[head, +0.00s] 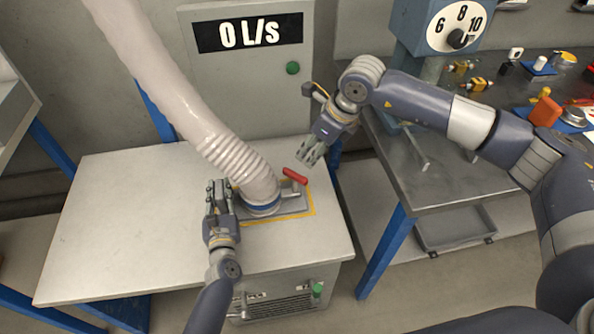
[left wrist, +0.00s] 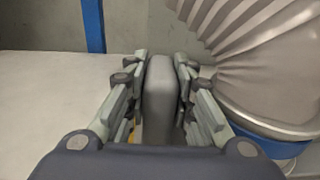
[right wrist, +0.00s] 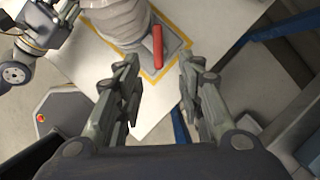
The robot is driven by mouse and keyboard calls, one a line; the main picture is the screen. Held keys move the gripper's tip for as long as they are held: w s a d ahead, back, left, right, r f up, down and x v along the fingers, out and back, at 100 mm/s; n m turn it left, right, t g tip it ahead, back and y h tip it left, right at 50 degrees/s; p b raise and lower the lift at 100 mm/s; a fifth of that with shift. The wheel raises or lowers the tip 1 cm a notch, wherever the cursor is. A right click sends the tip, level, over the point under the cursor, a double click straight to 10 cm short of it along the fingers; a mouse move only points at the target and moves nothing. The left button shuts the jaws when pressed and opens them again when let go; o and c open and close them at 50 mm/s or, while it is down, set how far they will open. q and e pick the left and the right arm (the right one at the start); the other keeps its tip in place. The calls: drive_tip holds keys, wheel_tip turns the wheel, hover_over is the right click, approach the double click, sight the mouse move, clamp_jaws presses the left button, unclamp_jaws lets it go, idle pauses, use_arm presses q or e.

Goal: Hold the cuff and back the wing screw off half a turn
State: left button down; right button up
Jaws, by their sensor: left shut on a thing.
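The pale hose (head: 185,110) ends in a cuff with a blue band (head: 264,208) on a grey plate on the bench. The cuff's blue band also shows in the left wrist view (left wrist: 280,149). My left gripper (head: 219,193) is shut on an upright grey tab (left wrist: 160,95) beside the cuff. A red bar (head: 294,176) sits at the cuff's right side; I cannot tell if it is the wing screw. It shows in the right wrist view (right wrist: 157,47). My right gripper (head: 310,152) is open and empty, above and right of the red bar.
A yellow outline (head: 314,207) frames the plate on the pale bench (head: 120,220). A cabinet (head: 250,80) with a "0 L/s" display (head: 248,33) stands behind. A metal table (head: 445,180) stands across a gap at right. The bench's left side is clear.

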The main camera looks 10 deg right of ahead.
sight(295, 174)
drive_tip(key=x, duration=1.1)
drive_tip(key=shift+a+f, duration=0.15)
drive_tip(key=shift+f, duration=0.2)
clamp_jaws()
